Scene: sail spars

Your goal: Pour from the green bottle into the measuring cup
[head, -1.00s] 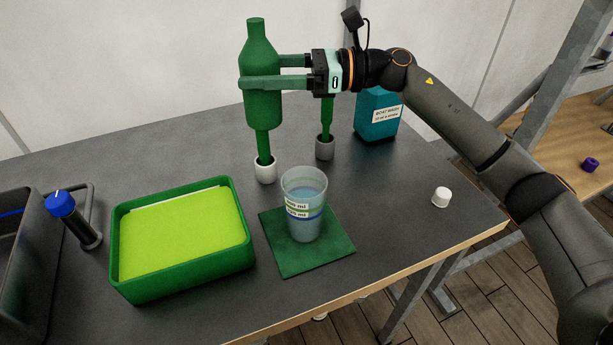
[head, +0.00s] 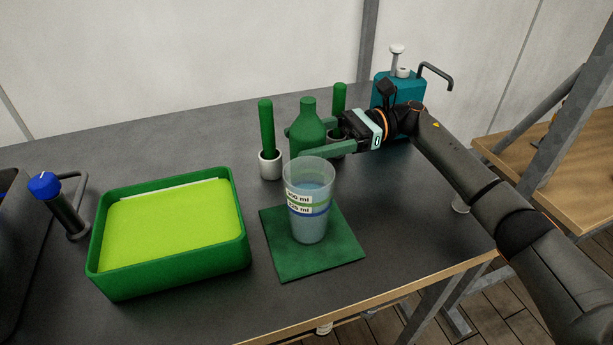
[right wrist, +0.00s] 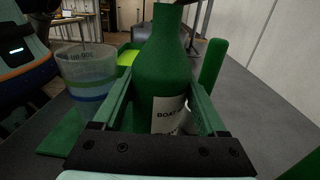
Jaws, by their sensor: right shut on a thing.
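The green bottle (head: 308,128) stands upright just behind the measuring cup. My right gripper (head: 306,143) is shut around its body from the right. In the right wrist view the bottle (right wrist: 172,70) is between the fingers, with a white label partly showing. Its base is hidden behind the cup in the head view, so I cannot tell whether it touches the table. The clear measuring cup (head: 309,205), with green and blue bands and volume labels, stands on a green mat (head: 287,262). It also shows in the right wrist view (right wrist: 88,72). My left gripper is not in view.
Two holders with green rods, one white (head: 270,165), stand behind and beside the bottle. A teal pump container (head: 386,90) is at the back right. A green tray (head: 170,277) with a yellow-green inside lies left.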

